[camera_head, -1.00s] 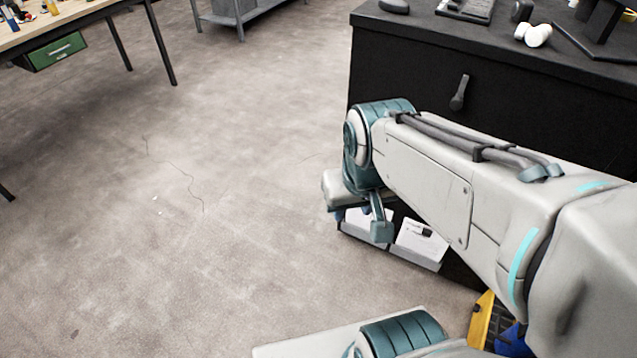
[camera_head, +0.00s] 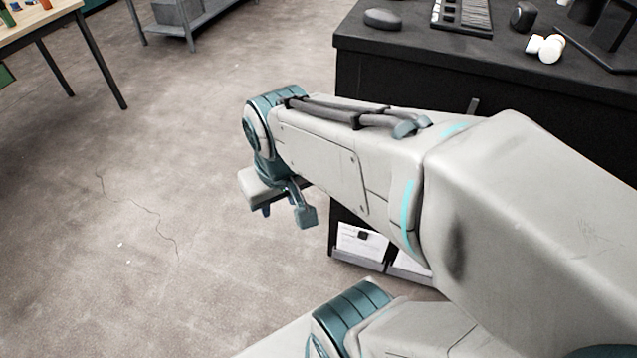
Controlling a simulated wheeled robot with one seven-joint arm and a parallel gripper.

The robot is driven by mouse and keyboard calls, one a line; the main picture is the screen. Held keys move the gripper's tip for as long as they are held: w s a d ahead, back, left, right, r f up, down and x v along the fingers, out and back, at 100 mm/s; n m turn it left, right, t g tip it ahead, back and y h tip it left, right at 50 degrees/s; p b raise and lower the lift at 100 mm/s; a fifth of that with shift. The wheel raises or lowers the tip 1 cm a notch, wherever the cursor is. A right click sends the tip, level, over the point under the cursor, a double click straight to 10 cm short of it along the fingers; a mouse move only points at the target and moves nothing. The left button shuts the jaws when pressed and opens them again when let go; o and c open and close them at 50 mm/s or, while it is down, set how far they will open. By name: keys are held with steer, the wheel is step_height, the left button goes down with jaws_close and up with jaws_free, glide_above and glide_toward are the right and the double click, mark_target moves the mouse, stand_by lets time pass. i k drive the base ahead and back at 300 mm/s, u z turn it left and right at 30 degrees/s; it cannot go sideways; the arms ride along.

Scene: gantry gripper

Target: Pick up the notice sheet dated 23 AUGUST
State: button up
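Two white sheets sit in grey holders low on the side of the black cabinet. The left sheet (camera_head: 360,243) has a small dark clip or mark near its top. The right sheet (camera_head: 408,262) is mostly hidden behind my arm. No date can be read on either, so I cannot tell which is the 23 AUGUST notice. My gripper (camera_head: 285,213) hangs over the floor to the left of the sheets, apart from them. Its two fingers look spread, with floor showing between them and nothing held.
The black cabinet (camera_head: 390,82) carries a keyboard (camera_head: 462,15), white rolls (camera_head: 546,48) and dark items on top. A wooden table (camera_head: 40,17) stands at the upper left and a grey shelf (camera_head: 180,22) at the back. The floor (camera_head: 170,160) to the left is clear.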

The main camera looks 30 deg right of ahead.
mark_target(364, 244)
steer(key=i, duration=2.95)
steer(key=z, duration=4.7)
steer(key=i, duration=0.5)
